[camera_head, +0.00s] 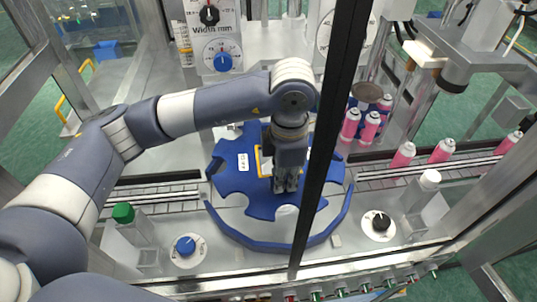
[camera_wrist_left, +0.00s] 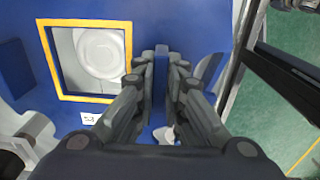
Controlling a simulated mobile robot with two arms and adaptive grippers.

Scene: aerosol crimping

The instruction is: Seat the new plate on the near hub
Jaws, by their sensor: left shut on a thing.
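The blue plate (camera_head: 232,181), with scalloped pockets round its edge, lies roughly level in the middle of the machine. A yellow-framed square window in the plate (camera_wrist_left: 45,62) shows in the left wrist view, with a pale round part (camera_wrist_left: 98,52) visible through it. I cannot tell if that is the hub. My left gripper (camera_head: 286,188) points down over the plate. Its fingers (camera_wrist_left: 162,68) are shut on an upright blue grip of the plate. The plate hides the near hub, so I cannot tell whether it touches it. My right gripper is not in view.
A curved blue guide (camera_head: 262,240) borders the near side. Pink cans (camera_head: 441,151) stand on the right conveyor (camera_head: 380,174); others stand behind the dark upright frame post (camera_head: 335,120). A blue knob (camera_head: 186,245) and black knob (camera_head: 381,222) sit on the near deck.

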